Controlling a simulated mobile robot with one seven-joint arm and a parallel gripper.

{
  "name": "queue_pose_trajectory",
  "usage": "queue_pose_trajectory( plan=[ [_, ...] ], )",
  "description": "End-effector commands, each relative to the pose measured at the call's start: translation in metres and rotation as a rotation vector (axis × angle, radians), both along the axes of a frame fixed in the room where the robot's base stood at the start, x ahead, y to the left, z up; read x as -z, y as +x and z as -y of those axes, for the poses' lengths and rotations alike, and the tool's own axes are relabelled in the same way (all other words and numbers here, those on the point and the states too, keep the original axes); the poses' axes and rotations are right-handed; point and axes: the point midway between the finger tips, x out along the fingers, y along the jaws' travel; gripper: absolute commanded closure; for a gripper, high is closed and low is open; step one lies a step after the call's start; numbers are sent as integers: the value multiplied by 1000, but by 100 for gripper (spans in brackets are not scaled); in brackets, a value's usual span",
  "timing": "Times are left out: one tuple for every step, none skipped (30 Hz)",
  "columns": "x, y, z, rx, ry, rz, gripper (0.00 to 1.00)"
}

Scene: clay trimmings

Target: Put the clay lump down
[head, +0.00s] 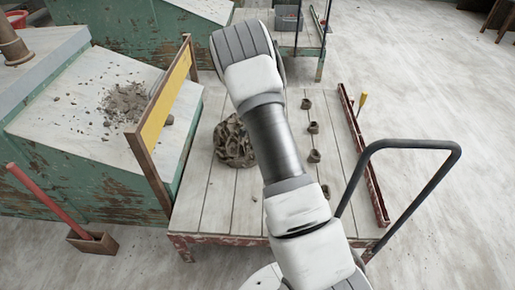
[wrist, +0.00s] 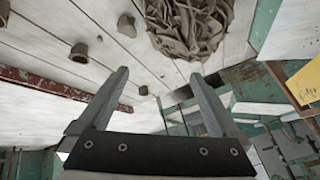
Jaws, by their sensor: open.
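My gripper (wrist: 159,75) is open in the wrist view, with nothing between its fingers. In the head view my arm hides it. A large grey-brown clump of tangled clay strips (head: 235,142) rests on the low plank platform (head: 219,200), left of my arm. It also shows in the wrist view (wrist: 190,25), beyond the fingertips and apart from them. Several small brown clay lumps (head: 314,156) stand in a row on the planks, right of my arm. In the wrist view, one lump (wrist: 79,52) shows left of the fingers. I cannot tell which piece is the task's lump.
A yellow board (head: 168,95) stands along the platform's left side. Beyond it, a worn green bench (head: 60,135) bears clay crumbs (head: 125,103). A dark red rail (head: 365,160) and a black handle (head: 410,145) edge the right. Bare planks lie around the clay pieces.

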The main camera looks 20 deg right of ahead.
Motion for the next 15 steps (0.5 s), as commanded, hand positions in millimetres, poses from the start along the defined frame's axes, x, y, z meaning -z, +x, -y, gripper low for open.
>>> queue_pose_trajectory(
  plan=[
    [-24, -1, -10, -25, 14, 5, 1],
    [-35, -4, -15, -41, 21, 3, 1],
    [-50, -7, -22, -64, 29, 1, 1],
    [-61, -9, -27, -81, 35, 1, 1],
    [-72, -12, -32, -98, 42, -1, 1],
    [-87, -17, -39, -122, 49, -2, 1],
    [-97, -21, -45, -140, 54, -5, 1],
    [-108, -25, -50, -158, 57, -6, 1],
    [-121, -31, -56, -183, 63, -8, 1],
    [-131, -36, -62, -201, 67, -9, 1],
    [-141, -41, -67, -220, 70, -11, 1],
    [-154, -48, -74, -247, 73, -12, 1],
    [-164, -54, -79, -266, 75, -13, 1],
    [-173, -60, -84, -285, 76, -15, 1],
    [-185, -69, -90, -312, 77, -16, 1]
  ],
)
